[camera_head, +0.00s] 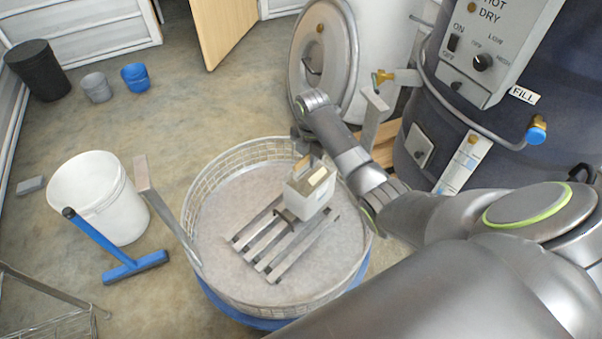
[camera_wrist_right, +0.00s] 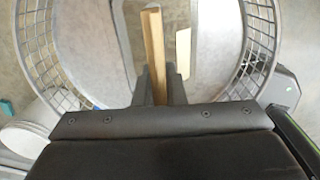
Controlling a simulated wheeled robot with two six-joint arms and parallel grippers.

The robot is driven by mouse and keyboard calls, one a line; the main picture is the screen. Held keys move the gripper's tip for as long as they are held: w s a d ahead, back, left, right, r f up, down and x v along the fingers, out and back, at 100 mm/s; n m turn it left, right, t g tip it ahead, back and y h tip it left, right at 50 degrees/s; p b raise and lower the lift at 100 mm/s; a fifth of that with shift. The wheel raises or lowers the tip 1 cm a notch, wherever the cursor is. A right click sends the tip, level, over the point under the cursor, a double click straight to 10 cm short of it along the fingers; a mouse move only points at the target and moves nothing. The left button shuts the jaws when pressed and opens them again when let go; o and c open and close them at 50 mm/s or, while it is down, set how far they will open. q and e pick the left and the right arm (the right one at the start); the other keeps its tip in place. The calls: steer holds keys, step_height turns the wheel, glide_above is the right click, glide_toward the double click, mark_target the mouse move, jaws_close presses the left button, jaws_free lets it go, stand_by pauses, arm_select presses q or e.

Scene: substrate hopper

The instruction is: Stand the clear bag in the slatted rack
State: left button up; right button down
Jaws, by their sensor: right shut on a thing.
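The clear bag (camera_head: 312,200) is a pale, see-through, boxy pouch with a tan patch near its top. It is upright over the upper right end of the slatted rack (camera_head: 285,243); I cannot tell whether its base touches the slats. My right gripper (camera_head: 307,160) is shut on the bag's top from above. In the right wrist view, a tan strip (camera_wrist_right: 154,50) sits between the fingers of the right gripper (camera_wrist_right: 160,85), with the bag's pale body around it. The rack's metal slats lie inside a round wire-walled basket. My left gripper is out of view.
The basket (camera_head: 190,208) has a wire mesh wall and upright metal brackets at left (camera_head: 160,205) and right (camera_head: 373,122). A dark machine (camera_head: 430,150) stands at right. A white bucket (camera_head: 95,195) and blue squeegee (camera_head: 120,270) are at left. The basket floor left of the rack is clear.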

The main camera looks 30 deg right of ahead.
mark_target(310, 171)
steer(key=shift+w+f+b, duration=0.1)
steer(key=shift+f+b, duration=0.25)
steer(key=shift+f, duration=1.45)
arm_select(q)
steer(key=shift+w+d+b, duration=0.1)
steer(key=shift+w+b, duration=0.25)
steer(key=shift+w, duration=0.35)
arm_select(e)
steer(key=shift+f, duration=1.45)
steer(key=c, duration=1.5)
jaws_free()
steer(key=shift+f, duration=0.1)
